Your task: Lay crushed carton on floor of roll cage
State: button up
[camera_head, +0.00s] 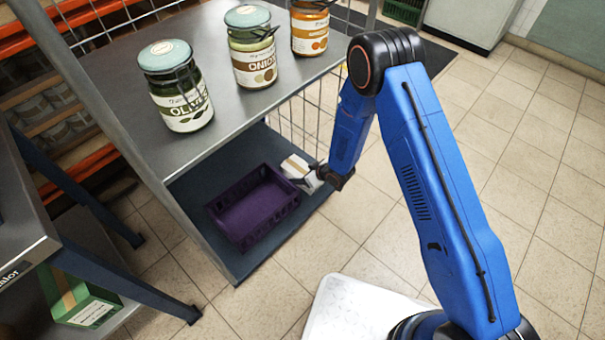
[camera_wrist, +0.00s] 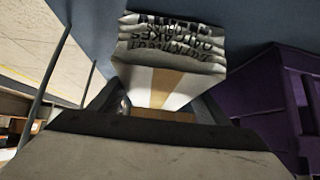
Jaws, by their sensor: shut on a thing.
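The crushed carton (camera_head: 299,170) is white with a brown tape band, and its sides are crumpled. My gripper (camera_head: 321,173) is shut on its right end. The carton is inside the roll cage, low over the dark cage floor (camera_head: 199,183), behind and right of a purple crate. I cannot tell whether it touches the floor. In the wrist view, the carton (camera_wrist: 170,58) stretches out from my gripper (camera_wrist: 165,112), with its dark print upside down. The fingers hide its near end.
The empty purple crate (camera_head: 240,232) stands on the cage floor; it also shows in the wrist view (camera_wrist: 282,95). The grey shelf (camera_head: 225,120) above holds jars of olives (camera_head: 176,95), onions (camera_head: 253,55) and an orange one (camera_head: 309,30). Wire mesh (camera_head: 300,118) stands behind the carton.

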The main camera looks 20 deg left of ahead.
jog(key=o, duration=1.1)
jog(key=v, duration=1.2)
jog(key=shift+d, duration=0.1)
